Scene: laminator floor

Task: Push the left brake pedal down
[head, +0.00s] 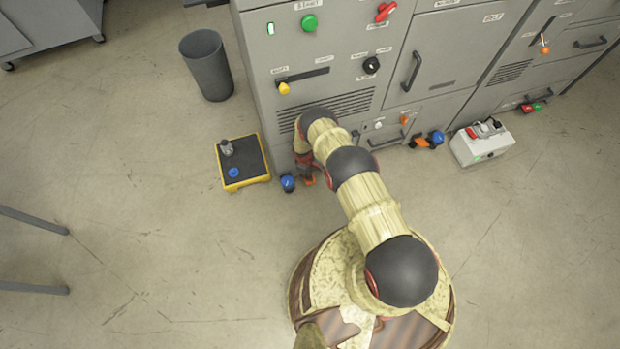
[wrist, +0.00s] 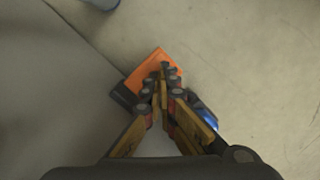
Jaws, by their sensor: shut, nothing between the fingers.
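The left brake pedal (head: 310,182) is orange and sits low at the foot of the grey machine, beside a blue caster part (head: 288,183). In the wrist view the pedal (wrist: 148,68) shows as an orange plate, with the blue part (wrist: 205,116) at its lower right. My gripper (wrist: 168,76) is shut and empty, its fingertips over the pedal's right part. I cannot tell whether they touch it. In the head view my arm hides most of the gripper and part of the pedal.
The grey machine (head: 262,95) stands close behind the pedal. A yellow-edged black platform (head: 246,158) lies to the left, with a bin (head: 207,66) behind it. Another orange pedal (head: 420,143) and a control box (head: 482,146) are to the right. Open floor lies in front.

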